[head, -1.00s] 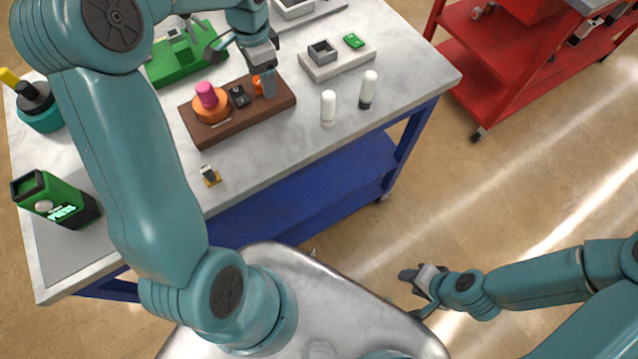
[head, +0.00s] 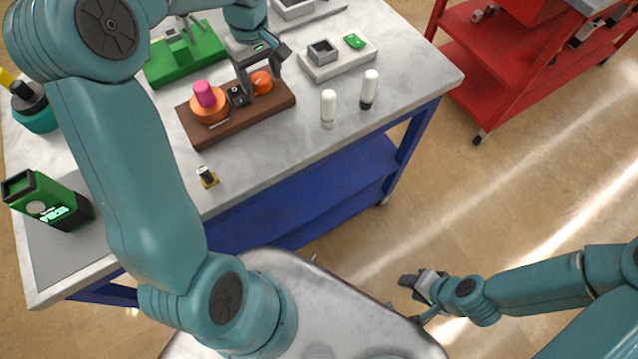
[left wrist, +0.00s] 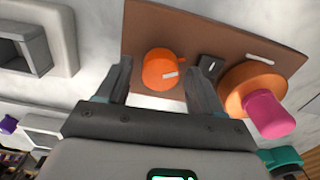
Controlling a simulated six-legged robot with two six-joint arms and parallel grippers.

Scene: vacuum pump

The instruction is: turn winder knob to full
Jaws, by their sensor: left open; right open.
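A brown board (head: 185,125) on the bench carries a small round orange knob (head: 262,82), a black switch (head: 237,96) and a larger orange disc (head: 208,106) with a pink cylinder (head: 204,92) on it. Which part is the winder is not labelled. My left gripper (head: 258,74) is open over the small knob. In the left wrist view the small knob (left wrist: 160,68), with a white mark on its face, lies between the spread fingers; contact cannot be told. My right gripper (head: 420,287) is open and empty, away from the bench, low at the right.
A green fixture (head: 185,58) stands behind the board. A pale block (head: 338,64) with a grey box and green chip is to the right. Two white bottles (head: 328,105) stand near the front edge. A green device (head: 50,200) is at the left. A red cart (head: 480,70) stands beyond.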

